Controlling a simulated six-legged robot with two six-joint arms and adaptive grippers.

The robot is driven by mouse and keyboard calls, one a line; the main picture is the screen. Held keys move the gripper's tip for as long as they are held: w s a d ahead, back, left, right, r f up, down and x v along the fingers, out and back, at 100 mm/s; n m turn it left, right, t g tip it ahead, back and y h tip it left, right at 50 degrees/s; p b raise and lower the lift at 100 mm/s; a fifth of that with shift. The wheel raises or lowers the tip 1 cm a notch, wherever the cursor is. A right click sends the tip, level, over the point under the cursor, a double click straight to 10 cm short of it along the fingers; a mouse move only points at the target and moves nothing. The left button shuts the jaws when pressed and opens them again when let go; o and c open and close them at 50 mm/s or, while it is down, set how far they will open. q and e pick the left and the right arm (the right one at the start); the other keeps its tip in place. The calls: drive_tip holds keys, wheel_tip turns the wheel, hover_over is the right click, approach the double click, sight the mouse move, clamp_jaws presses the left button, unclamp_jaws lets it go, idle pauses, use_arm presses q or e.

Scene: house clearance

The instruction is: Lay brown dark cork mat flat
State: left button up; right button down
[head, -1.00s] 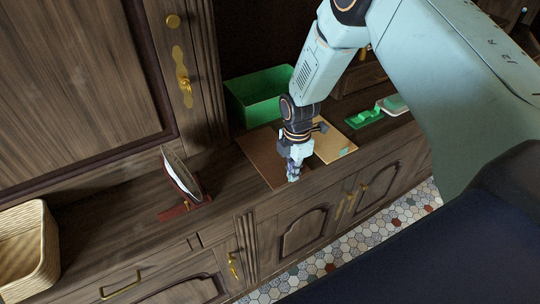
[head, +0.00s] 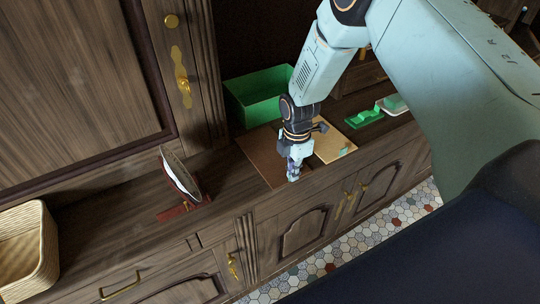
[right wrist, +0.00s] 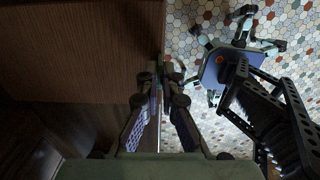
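The dark brown cork mat (head: 262,157) lies on the sideboard top, reaching to the front edge, left of a lighter tan mat (head: 331,149). My right gripper (head: 293,176) points down at the mat's front right corner, by the sideboard's front edge. It hides part of both mats. In the right wrist view its fingertips (right wrist: 162,72) are close together at the edge of a dark brown surface. I cannot tell whether the mat's edge is between them. My left gripper is not in view.
A green bin (head: 258,101) stands behind the mats. A green object (head: 364,118) lies to the right. A tilted plate-like item (head: 178,173) stands on a red stand (head: 184,209) to the left. A woven basket (head: 28,252) is at far left. The sideboard top between is clear.

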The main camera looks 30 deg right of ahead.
drive_tip(key=shift+r, duration=0.1)
drive_tip(key=shift+r+p, duration=1.9)
drive_tip(key=shift+r, duration=0.55)
